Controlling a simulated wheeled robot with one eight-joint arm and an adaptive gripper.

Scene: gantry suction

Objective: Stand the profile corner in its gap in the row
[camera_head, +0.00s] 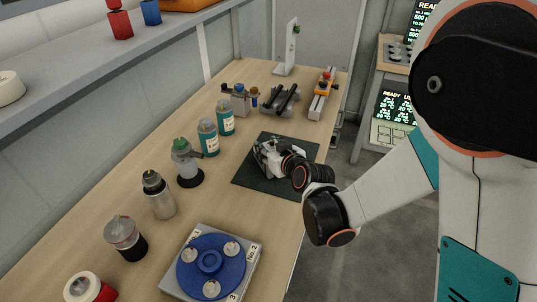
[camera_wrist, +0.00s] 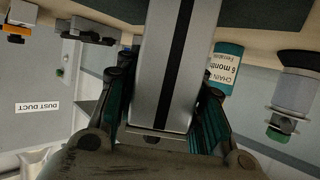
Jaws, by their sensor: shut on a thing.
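My gripper (camera_head: 270,158) is low over the dark green mat in the head view. In the wrist view its dark fingers stand on both sides of a grey metal profile piece (camera_wrist: 155,70) with a black slot down its face, and they are shut on it. The profile piece reaches up past the top edge of the wrist view, so its far end is out of sight. In the head view the piece is mostly hidden by my gripper. The row of jars and bottles runs along the wall side of the table; I cannot make out its gap clearly.
Two teal bottles (camera_head: 208,138) and a green-topped container (camera_head: 187,164) stand left of the mat (camera_head: 249,178). A steel bottle (camera_head: 159,197) and a grey-lidded jar (camera_head: 125,240) are nearer. A blue turntable (camera_head: 228,274) sits in front. Grey rails (camera_head: 281,99) lie behind the mat.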

